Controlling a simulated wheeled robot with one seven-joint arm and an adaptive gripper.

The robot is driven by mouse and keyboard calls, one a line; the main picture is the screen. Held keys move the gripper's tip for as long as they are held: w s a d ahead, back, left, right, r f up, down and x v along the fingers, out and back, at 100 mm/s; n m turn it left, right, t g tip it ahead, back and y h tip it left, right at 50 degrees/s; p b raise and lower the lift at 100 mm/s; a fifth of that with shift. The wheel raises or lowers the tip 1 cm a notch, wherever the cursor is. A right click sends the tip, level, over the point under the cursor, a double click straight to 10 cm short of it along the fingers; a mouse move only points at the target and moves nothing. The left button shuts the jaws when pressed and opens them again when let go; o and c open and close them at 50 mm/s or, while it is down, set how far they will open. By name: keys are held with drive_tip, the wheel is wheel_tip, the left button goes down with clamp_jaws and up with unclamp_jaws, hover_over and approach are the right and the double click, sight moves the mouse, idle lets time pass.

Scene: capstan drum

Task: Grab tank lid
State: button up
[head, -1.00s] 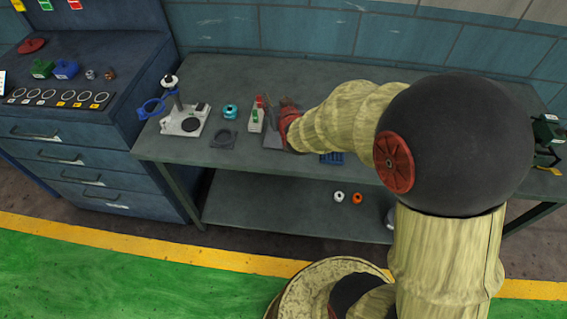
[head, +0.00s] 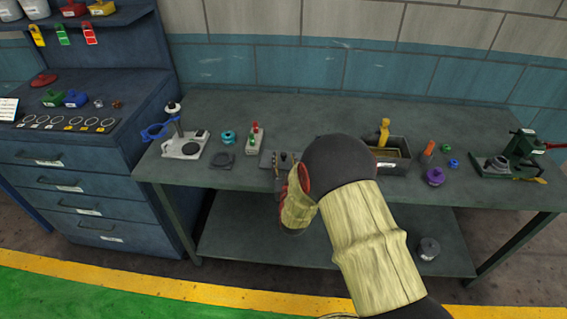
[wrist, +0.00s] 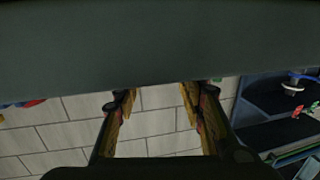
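I cannot tell for sure which thing is the tank lid. A dark open-topped tank (head: 408,172) with yellowish contents stands on the bench right of my arm in the head view, with a yellow-handled object (head: 384,131) upright at it. My gripper (wrist: 157,92) is open in the wrist view, its two fingers wide apart with nothing between them. In the head view my arm hides most of the gripper, near the bench's front edge and left of the tank.
The bench (head: 330,108) carries a white stand (head: 184,147), a dark square plate (head: 222,160), a purple knob (head: 435,176) and a green vice-like device (head: 525,148). A drawer cabinet (head: 70,200) stands at left. A grey cylinder (head: 428,249) is on the lower shelf. A large grey surface (wrist: 150,45) fills the wrist view's top.

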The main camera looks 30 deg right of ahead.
sight(284, 156)
drive_tip(key=shift+b+x, duration=0.4)
drive_tip(key=shift+x, duration=1.5)
drive_tip(key=shift+c, duration=1.1)
drive_tip(key=c, duration=0.7)
clamp_jaws()
